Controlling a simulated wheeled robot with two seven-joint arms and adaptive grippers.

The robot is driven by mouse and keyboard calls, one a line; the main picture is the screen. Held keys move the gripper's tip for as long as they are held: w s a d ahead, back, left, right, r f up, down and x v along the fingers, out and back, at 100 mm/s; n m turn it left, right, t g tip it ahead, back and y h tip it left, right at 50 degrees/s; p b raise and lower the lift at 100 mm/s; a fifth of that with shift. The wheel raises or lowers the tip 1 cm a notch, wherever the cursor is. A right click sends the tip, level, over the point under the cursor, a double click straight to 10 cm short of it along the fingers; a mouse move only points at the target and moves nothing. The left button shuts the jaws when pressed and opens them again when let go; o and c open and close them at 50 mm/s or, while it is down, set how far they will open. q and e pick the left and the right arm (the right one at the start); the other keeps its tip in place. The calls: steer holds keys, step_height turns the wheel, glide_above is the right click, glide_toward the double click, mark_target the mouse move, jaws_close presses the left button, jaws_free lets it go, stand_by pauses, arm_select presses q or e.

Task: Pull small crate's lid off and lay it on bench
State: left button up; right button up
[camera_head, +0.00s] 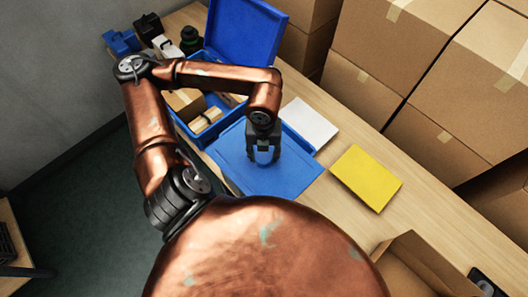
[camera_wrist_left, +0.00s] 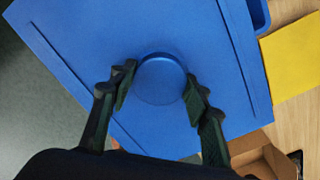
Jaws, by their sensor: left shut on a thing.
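The lid (camera_head: 285,180) is a flat blue panel with a round knob in its middle; the wrist view shows the knob (camera_wrist_left: 161,78) and the panel (camera_wrist_left: 110,35). My left gripper (camera_head: 264,152) is over the lid with its fingers shut on the knob from both sides, as the left wrist view (camera_wrist_left: 160,90) shows. The blue small crate (camera_head: 300,141) is mostly hidden under the lid; a strip of its rim shows beyond the far right edge. The lid sits offset from that rim. I cannot tell how high it is. My right gripper is not in view.
A wooden bench (camera_head: 325,178) runs diagonally, with a yellow sheet (camera_head: 367,177) and a white sheet (camera_head: 308,123) on it. A larger open blue crate (camera_head: 187,131) stands behind. Cardboard boxes (camera_head: 400,50) stack along the far side. An open carton (camera_head: 415,265) is at front right.

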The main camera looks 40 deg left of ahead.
mark_target(264, 155)
arm_select(q)
steer(key=shift+r+p, duration=0.5)
steer(key=shift+r, duration=0.55)
stand_by(0.6)
steer(key=shift+r+p, duration=1.3)
steer(key=shift+r, duration=1.05)
steer(key=shift+w, duration=0.1)
